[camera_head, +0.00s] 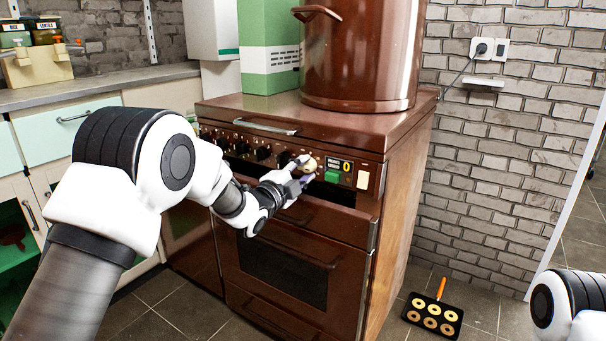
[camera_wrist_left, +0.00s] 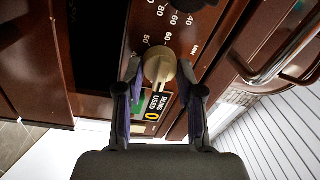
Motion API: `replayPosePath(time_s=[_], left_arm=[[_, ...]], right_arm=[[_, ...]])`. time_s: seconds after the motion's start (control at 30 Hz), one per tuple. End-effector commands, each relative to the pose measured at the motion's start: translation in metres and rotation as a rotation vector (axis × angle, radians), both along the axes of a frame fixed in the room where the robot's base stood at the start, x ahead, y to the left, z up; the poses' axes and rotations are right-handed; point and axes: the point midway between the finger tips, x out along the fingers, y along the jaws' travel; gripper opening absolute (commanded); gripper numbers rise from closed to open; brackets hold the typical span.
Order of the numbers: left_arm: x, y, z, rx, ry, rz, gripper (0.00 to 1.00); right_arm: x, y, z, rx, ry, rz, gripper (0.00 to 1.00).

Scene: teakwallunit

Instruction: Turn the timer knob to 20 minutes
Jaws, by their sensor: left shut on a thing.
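The beige timer knob (camera_head: 308,162) sits on the brown stove's front panel, left of a small display (camera_head: 346,167) that shows a yellow 0. My left gripper (camera_head: 302,172) reaches the panel and is shut on the knob. In the left wrist view the knob (camera_wrist_left: 160,64) is between the two fingertips (camera_wrist_left: 160,72). White scale numbers and the letters MIN show around it; I cannot tell which mark the knob points to. The display (camera_wrist_left: 153,107) shows below the knob there, partly between the fingers. My right gripper is out of view.
Several dark knobs (camera_head: 263,153) line the panel to the left. A green button (camera_head: 332,177) is below the display. A large brown pot (camera_head: 360,60) stands on the stove top. A tray of rings (camera_head: 433,315) lies on the floor by the brick wall.

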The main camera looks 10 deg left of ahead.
Motion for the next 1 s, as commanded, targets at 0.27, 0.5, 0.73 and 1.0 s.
replayPosePath(time_s=[0.27, 0.5, 0.73, 1.0], left_arm=[[0.0001, -0.0004, 0.0001, 0.06, -0.022, -0.001, 0.02], [0.0, -0.0005, 0.0002, 0.066, -0.024, -0.001, 0.02], [0.0001, -0.0004, 0.0001, 0.065, -0.023, -0.001, 0.62], [0.0001, -0.0002, -0.0002, 0.064, -0.022, 0.0, 0.62]], right_arm=[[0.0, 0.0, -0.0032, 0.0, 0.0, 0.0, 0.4], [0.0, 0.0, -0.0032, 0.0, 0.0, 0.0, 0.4], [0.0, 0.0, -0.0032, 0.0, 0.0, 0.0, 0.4], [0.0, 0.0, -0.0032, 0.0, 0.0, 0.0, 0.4]])
